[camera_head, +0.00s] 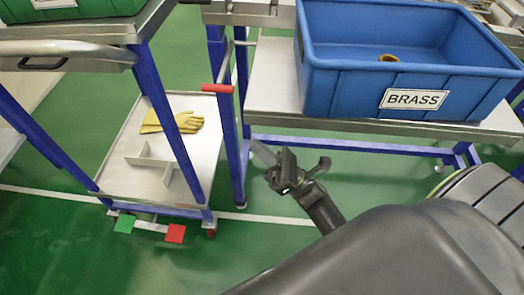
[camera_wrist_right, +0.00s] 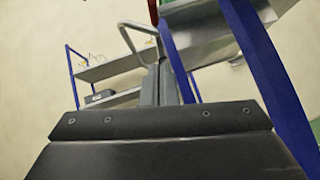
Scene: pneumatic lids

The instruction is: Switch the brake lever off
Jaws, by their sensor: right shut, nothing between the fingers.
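A red handle (camera_head: 217,88) sticks out sideways at a blue post of the trolley on the left. A red part also shows at the top edge of the right wrist view (camera_wrist_right: 153,12). Low on the same trolley, a green plate (camera_head: 125,223) and a red plate (camera_head: 175,233) sit on a bar near the floor. I cannot tell for certain which of these is the brake lever. My right gripper (camera_head: 264,154) is shut and empty, below and right of the red handle in the picture and apart from the plates. My left gripper is out of view.
The trolley's lower shelf (camera_head: 125,187) holds yellow gloves (camera_head: 173,121) and a white divider (camera_head: 150,160). A blue BRASS crate (camera_head: 345,95) stands on a metal table at the right. Blue posts stand close to my right gripper. Green floor is open below.

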